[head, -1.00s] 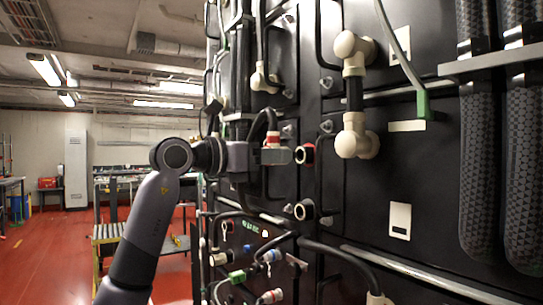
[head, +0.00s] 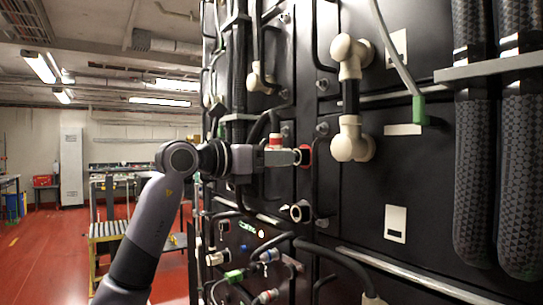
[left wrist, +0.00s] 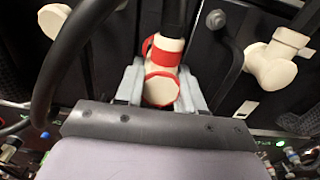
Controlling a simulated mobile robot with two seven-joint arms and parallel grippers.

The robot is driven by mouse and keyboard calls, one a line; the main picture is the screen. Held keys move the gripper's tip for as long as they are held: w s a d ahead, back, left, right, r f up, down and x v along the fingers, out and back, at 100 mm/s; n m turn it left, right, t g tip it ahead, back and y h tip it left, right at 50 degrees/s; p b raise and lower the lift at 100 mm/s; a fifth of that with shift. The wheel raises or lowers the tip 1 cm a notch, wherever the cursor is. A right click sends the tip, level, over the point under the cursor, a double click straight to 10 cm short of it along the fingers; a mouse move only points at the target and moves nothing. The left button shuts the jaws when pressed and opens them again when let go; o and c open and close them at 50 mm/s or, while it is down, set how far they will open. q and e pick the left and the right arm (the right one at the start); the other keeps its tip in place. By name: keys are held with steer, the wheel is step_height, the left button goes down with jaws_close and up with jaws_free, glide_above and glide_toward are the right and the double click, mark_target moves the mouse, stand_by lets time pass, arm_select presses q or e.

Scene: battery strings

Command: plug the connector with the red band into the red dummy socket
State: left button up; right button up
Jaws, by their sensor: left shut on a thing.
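The cream elbow connector with the red band (head: 275,141) is held in my left gripper (head: 298,157) in front of the black cabinet. In the left wrist view its cream body (left wrist: 160,90) sits between the two grey fingers (left wrist: 161,92), with red bands around it. The red dummy socket (head: 307,153) shows as a red ring right at the fingertips in the head view. A red rim (left wrist: 147,45) shows behind the connector in the left wrist view. The connector's front end is hidden, so I cannot tell how far it is in the socket. My right gripper is not in view.
Large cream elbow connectors (head: 351,140) stand out on the right. Several cables with coloured plugs (head: 268,256) hang lower down. Black bar handles run beside the socket.

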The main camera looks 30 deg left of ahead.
arm_select(q)
steer(key=shift+p+x, duration=0.6)
steer(key=shift+x, duration=0.35)
steer(key=o, duration=1.2)
steer(key=shift+o, duration=0.2)
steer(key=shift+s+a, duration=0.15)
steer(key=shift+s, duration=0.15)
steer(key=b+v, duration=0.2)
steer(key=v, duration=0.4)
steer(key=shift+s+b, duration=0.25)
steer(key=shift+b, duration=0.05)
